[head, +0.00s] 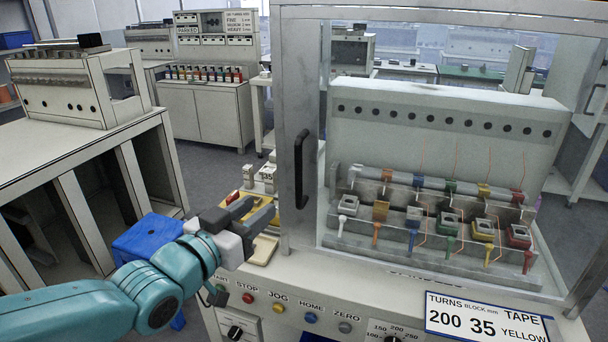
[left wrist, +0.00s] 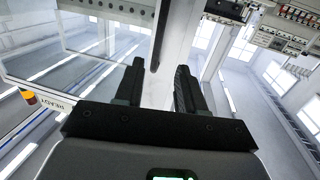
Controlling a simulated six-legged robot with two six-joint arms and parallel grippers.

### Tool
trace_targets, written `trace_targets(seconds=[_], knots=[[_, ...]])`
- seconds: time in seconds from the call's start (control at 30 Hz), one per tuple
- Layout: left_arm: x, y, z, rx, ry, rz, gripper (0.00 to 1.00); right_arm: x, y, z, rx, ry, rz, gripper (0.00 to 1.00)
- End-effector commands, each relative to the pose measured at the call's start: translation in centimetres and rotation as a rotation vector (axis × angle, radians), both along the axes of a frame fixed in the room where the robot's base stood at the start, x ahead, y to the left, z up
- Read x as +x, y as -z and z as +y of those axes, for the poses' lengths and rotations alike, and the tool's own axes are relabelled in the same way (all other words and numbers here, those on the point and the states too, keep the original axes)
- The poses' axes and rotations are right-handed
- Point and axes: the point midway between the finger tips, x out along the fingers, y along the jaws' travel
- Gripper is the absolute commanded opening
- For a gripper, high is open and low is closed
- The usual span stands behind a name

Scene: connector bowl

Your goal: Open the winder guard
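The winder guard (head: 297,120) is a clear panel in a grey metal frame, standing closed over the front of the winder. Its black vertical bar handle (head: 303,168) is on the left frame post. My left gripper (head: 260,207) is open and empty, to the left of the handle and near its lower end, apart from it in the head view. In the left wrist view, the handle (left wrist: 161,32) comes down from the top, its end lying between the directions of my two open fingers (left wrist: 160,72). Contact is not visible. My right gripper is not in view.
Behind the guard are several coloured bobbins on the winder (head: 430,130). Below is a control panel with buttons (head: 310,317) and a sign (head: 485,317) reading "TURNS 200, BLOCK 35, TAPE YELLOW". A blue stool (head: 147,236) and a side bench (head: 60,150) stand left.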

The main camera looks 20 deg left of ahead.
Motion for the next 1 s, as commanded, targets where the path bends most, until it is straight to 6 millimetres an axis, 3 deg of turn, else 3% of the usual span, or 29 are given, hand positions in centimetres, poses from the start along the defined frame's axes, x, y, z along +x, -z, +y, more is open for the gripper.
trace_targets(seconds=[0.13,0.27,0.7,1.0], knots=[[-0.8,-0.8,0.1,0.000,-0.002,-0.034,0.39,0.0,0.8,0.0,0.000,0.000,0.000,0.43],[0.5,-0.9,-0.4,-0.001,0.002,-0.032,0.39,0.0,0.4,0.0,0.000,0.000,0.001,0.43],[10.6,-0.9,-2.9,0.000,0.001,-0.030,0.39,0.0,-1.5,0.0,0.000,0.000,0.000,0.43],[14.8,-0.7,-3.8,0.000,-0.001,-0.031,0.39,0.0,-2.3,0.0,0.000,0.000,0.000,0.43]])
